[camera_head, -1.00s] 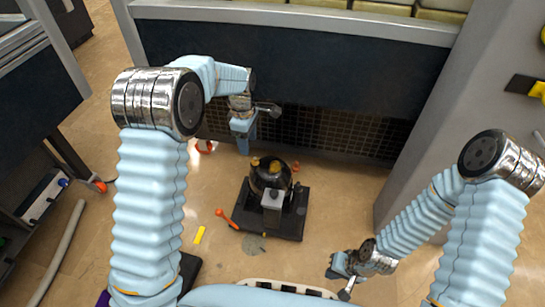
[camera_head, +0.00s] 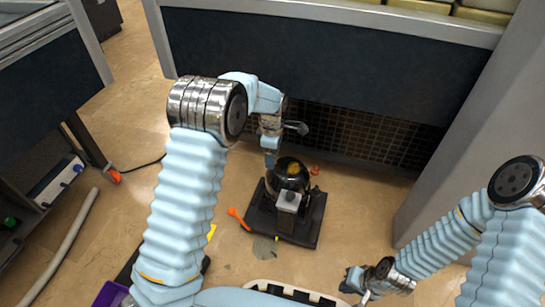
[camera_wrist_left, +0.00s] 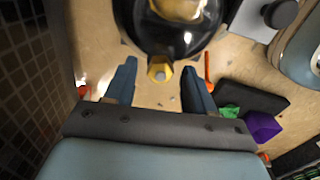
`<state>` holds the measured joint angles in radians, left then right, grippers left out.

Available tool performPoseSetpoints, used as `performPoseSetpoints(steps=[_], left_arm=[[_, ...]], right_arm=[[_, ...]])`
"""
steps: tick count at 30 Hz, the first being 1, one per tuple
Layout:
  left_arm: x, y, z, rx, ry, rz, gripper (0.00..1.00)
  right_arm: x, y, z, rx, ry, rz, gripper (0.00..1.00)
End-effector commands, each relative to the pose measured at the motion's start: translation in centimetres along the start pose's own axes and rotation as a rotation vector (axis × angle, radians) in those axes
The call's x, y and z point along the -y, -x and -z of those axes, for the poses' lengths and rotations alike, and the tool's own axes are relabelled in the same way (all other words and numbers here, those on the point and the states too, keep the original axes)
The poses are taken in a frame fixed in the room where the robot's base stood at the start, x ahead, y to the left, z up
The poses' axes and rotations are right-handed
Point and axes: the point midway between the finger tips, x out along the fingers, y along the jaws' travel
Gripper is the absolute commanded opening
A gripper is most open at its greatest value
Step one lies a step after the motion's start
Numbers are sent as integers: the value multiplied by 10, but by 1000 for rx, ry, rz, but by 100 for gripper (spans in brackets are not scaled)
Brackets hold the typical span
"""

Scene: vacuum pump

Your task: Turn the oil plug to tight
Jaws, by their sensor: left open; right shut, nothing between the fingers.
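The vacuum pump has a dark rounded body (camera_head: 288,176) and stands on a black base (camera_head: 304,232), right of centre in the head view. My right gripper (camera_head: 352,283) is shut and empty, low at the right.
An orange-handled tool (camera_head: 240,218) lies left of the base. A dark panel wall with a grille (camera_head: 370,138) stands behind the pump. A purple object (camera_head: 110,295) is at the lower left. Open floor lies right of the base.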

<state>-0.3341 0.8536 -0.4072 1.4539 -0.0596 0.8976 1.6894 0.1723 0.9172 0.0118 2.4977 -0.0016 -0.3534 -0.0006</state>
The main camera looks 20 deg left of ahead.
Motion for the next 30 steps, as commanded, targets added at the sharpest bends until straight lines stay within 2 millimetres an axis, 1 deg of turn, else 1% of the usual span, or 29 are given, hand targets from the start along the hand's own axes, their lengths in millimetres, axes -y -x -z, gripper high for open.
performPoseSetpoints(steps=[8, 11, 18, 19, 26, 30], left_arm=[[0, -2, 0, 0, 0, 0, 54], [0, -2, 0, 0, 0, 0, 40], [0, -1, 0, 0, 0, 0, 4], [0, -1, 0, 0, 0, 0, 0], [0, -1, 0, 0, -16, 0, 0], [0, 0, 0, 0, -62, -1, 0]], right_arm=[[0, 0, 0, 0, 0, 0, 0], [0, 0, 0, 0, 0, 0, 0], [0, 0, 0, 0, 0, 0, 0], [0, 0, 0, 0, 0, 0, 0], [0, 1, 0, 0, 0, 0, 0], [2, 5, 0, 1, 0, 0, 0]])
